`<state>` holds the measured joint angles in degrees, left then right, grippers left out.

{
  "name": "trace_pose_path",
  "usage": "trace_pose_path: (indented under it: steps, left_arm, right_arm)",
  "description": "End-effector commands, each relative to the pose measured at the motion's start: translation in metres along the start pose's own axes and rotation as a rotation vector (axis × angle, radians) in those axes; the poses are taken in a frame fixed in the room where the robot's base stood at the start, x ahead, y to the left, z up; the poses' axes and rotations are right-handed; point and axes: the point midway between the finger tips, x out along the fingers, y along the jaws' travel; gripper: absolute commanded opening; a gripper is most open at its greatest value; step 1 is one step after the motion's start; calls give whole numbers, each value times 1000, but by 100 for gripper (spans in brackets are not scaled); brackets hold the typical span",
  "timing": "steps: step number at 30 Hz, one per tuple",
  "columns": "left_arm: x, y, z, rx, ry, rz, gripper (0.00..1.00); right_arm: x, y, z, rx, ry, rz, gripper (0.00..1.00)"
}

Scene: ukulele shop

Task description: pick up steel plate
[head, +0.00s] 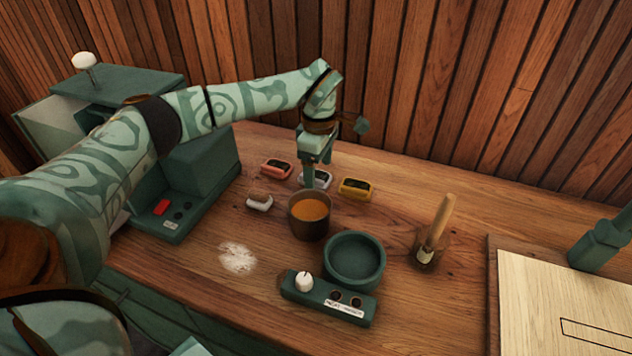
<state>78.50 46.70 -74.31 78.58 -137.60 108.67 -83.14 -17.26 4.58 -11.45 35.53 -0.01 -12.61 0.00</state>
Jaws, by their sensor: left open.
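I cannot pick out a steel plate for sure. My left gripper (314,178) is open and points down over the back of the wooden bench. Its fingers are at a small pale, silvery-white boxed item (322,178) and hide part of it. I cannot tell whether they touch it. A similar red item (277,168) lies to its left and a yellow one (356,188) to its right. A brown pot of orange liquid (310,212) stands just in front of the gripper. My right gripper is not in view.
A green round dish (354,262) and a knobbed control box (330,298) are in front. A wooden-handled brush (435,235) stands right of them. A small white block (259,202) and white powder (237,257) lie left. A pale board (560,310) is at the right; the wood-slat wall (450,80) stands behind.

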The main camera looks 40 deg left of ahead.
Motion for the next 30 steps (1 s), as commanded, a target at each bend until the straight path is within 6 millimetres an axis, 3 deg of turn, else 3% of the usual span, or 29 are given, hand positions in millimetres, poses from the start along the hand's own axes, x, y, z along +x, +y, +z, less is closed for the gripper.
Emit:
trace_pose_path:
  steps: [2,8,14,15,24,30]
  left_arm:
    - [13,0,0,1,0,-1,76]
    - [12,0,0,1,0,2,76]
    - [12,0,0,0,0,2,26]
    - [12,0,0,0,0,2,24]
    - [9,0,0,0,0,3,24]
    - [-15,1,0,0,-1,7,24]
  right_arm:
    - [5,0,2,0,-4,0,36]
    - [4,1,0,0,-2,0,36]
    - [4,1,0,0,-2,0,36]
    - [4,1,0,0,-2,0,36]
    - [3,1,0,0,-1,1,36]
    - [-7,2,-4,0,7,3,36]
